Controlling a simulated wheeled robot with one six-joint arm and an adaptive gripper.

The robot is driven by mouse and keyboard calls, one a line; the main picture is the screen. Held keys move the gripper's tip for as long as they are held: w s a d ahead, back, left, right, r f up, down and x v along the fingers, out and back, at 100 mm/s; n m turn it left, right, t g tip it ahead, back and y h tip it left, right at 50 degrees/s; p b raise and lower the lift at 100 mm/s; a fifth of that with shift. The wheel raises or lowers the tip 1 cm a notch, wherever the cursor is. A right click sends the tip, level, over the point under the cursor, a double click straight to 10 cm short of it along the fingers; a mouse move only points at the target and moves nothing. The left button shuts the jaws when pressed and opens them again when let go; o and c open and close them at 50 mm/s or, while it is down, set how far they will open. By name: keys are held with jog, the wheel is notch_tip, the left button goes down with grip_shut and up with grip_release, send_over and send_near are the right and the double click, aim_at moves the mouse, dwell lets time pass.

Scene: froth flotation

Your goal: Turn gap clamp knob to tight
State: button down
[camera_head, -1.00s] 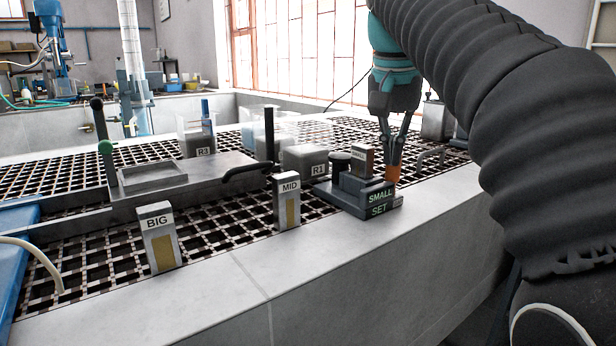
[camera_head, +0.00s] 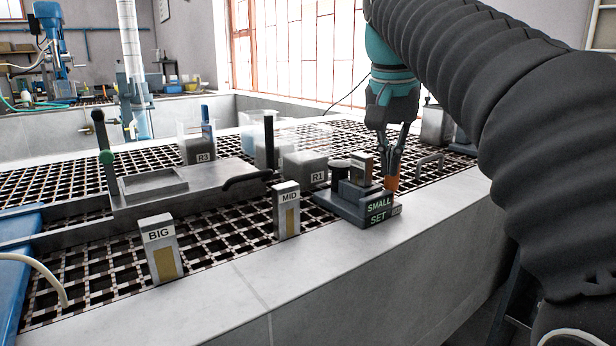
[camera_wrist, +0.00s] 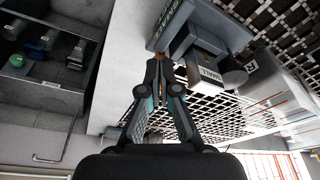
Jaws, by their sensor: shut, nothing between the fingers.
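The clamp fixture (camera_head: 350,208) marked SMALL SET stands on the bench edge. It carries a small metal block (camera_head: 361,170) and a dark round knob (camera_head: 340,164) on its left; I take this as the gap clamp knob. In the wrist view the block face (camera_wrist: 207,74) reads SMALL and the knob (camera_wrist: 234,79) is beyond it. My gripper (camera_head: 392,178) is shut and points down at the fixture's right end, with orange at its tips. It also shows in the wrist view (camera_wrist: 157,58). The gripper is apart from the knob. I cannot tell whether the tips touch the fixture.
Blocks marked MID (camera_head: 286,210) and BIG (camera_head: 160,248) stand along the grating's front edge. A clear tub marked R1 (camera_head: 305,165) is behind the fixture. A black handle (camera_head: 246,180) lies left of it. The pale bench edge (camera_head: 330,260) in front is bare.

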notch_tip(320, 180, up, 6)
dwell(0.5)
